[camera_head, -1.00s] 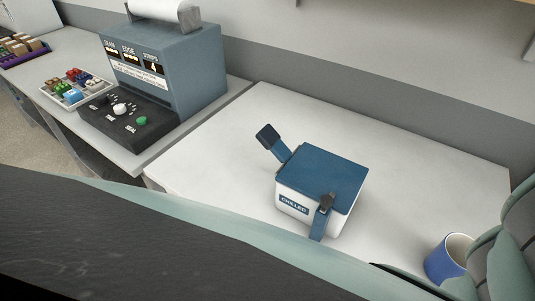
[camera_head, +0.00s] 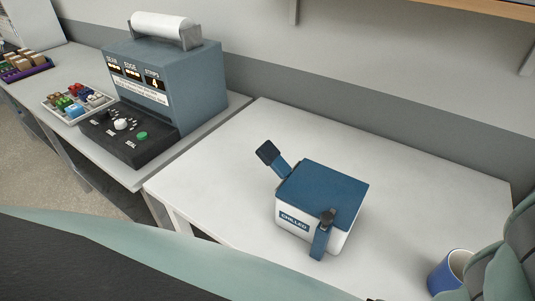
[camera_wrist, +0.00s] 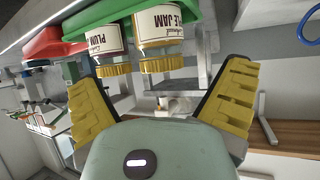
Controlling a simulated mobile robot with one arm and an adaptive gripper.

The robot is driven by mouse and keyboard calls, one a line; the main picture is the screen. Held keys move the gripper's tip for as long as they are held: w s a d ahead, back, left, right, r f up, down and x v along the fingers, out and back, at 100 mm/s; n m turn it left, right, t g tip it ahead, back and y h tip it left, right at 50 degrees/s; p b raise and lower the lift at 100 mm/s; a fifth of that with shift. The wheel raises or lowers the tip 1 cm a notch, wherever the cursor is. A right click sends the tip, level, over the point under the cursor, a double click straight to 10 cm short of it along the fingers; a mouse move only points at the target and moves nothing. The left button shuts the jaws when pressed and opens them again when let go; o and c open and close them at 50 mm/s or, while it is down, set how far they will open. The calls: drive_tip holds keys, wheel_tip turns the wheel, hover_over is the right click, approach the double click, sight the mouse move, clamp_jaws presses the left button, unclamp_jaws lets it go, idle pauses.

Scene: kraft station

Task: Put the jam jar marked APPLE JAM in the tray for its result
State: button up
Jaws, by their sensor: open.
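In the wrist view, a jar (camera_wrist: 160,30) with a gold lid has a label ending in "LE JAM"; the start of the word is cut off. Beside it on the left is a similar jar (camera_wrist: 103,42) marked PLUM. Both appear lid-down in this picture, against a green container (camera_wrist: 108,12). My gripper (camera_wrist: 160,86) is open, its yellow fingers spread on either side below the jars. Nothing is visibly held. The gripper is not in the head view. I cannot tell which tray is the one for the jar's result.
The head view shows a blue-lidded box (camera_head: 318,205) marked CHILLED, a blue mug (camera_head: 447,274), a blue-grey machine (camera_head: 178,85), a white tray (camera_head: 62,113) of coloured pieces and a purple tray (camera_head: 28,72). Much of the white table is clear. A red bin (camera_wrist: 55,45) shows in the wrist view.

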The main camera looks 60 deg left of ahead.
drive_tip(key=shift+v, duration=2.2)
